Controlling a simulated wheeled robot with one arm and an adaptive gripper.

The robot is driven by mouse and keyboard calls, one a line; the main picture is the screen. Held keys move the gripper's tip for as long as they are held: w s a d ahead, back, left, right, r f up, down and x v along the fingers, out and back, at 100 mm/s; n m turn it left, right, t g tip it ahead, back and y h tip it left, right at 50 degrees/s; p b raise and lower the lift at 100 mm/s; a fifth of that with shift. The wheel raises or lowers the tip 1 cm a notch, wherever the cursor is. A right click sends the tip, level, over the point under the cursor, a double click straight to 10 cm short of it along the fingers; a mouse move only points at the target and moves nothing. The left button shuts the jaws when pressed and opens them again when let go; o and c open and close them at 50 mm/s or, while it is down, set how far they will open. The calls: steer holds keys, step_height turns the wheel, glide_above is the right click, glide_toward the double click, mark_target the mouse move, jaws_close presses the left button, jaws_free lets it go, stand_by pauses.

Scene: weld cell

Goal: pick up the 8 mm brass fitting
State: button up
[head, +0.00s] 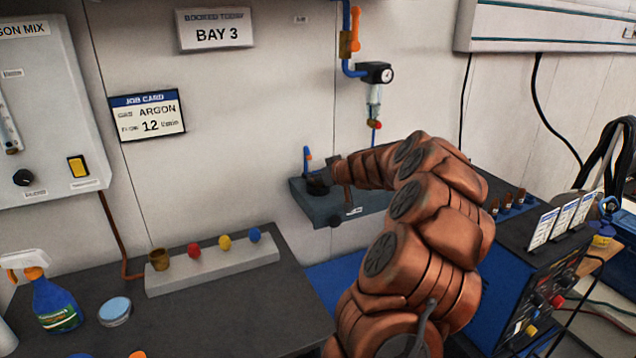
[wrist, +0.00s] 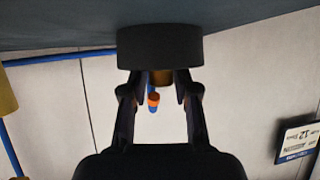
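A small dark grey wall shelf (head: 345,205) is in the middle of the head view, and my gripper (head: 320,182) is over its left part. In the wrist view, which looks upside down, a dark round block (wrist: 160,47) is against the shelf. A brass-coloured piece (wrist: 162,77) shows at the block, between the two fingers of my gripper (wrist: 161,82). It may be the 8 mm fitting; I read no size on it. The fingers stand apart on either side of it. The block hides the tips, so contact is unclear.
Behind the fingers is a blue and orange piece (wrist: 153,101). A grey rack (head: 215,268) on the left bench holds a brass cup (head: 158,260) and red, yellow and blue knobs. A regulator (head: 375,75) hangs above the shelf. A blue welder (head: 535,295) stands right of my arm.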

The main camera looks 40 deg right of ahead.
steer(key=shift+c, duration=0.3)
jaws_close()
